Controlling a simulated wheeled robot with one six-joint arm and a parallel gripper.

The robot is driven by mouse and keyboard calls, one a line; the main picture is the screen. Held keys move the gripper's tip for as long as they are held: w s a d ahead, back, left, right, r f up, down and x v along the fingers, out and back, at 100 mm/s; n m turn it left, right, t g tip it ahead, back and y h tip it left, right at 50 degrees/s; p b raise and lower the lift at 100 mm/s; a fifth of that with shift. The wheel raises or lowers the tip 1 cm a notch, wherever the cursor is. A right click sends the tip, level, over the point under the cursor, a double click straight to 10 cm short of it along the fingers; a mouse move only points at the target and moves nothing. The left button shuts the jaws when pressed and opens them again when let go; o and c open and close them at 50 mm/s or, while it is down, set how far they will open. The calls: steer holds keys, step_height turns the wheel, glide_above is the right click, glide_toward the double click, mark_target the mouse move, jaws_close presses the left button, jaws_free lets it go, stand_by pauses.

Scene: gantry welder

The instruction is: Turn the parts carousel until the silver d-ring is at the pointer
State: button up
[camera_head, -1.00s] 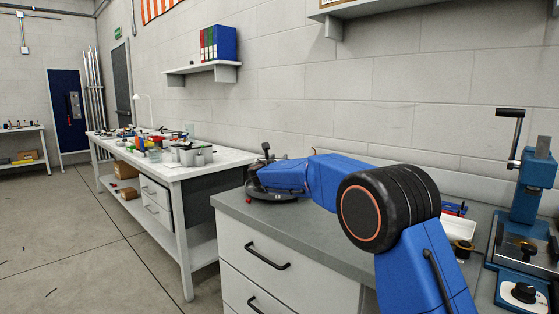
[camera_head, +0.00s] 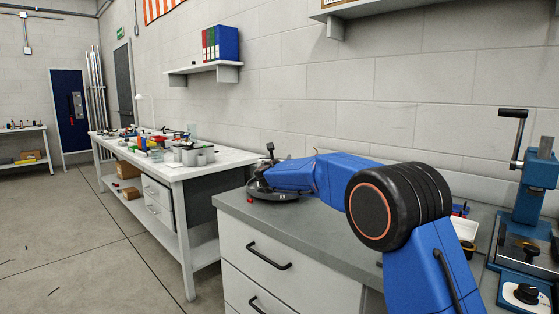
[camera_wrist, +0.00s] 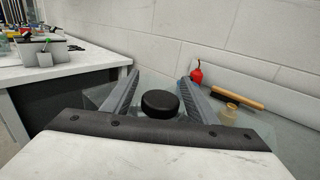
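The parts carousel (camera_head: 285,197) is a dark round disc at the far left end of the grey counter, partly hidden by my blue forearm in the head view. In the wrist view a round black knob (camera_wrist: 160,103) stands between the two fingers of my gripper (camera_wrist: 159,77). The gripper is open, and gaps show between the knob and both fingers. A small red part (camera_head: 250,199) shows at the carousel's left edge; I cannot tell whether it is the pointer. I cannot make out the silver d-ring in either view.
In the wrist view a red object (camera_wrist: 196,74), a wooden-handled brush (camera_wrist: 235,96) and a small jar (camera_wrist: 228,113) lie beyond the right finger. A white workbench (camera_head: 185,172) with bins stands left of the counter (camera_head: 305,220). A blue press (camera_head: 535,190) stands at the right.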

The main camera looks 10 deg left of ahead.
steer(key=s, duration=1.7)
steer(key=shift+s, duration=0.2)
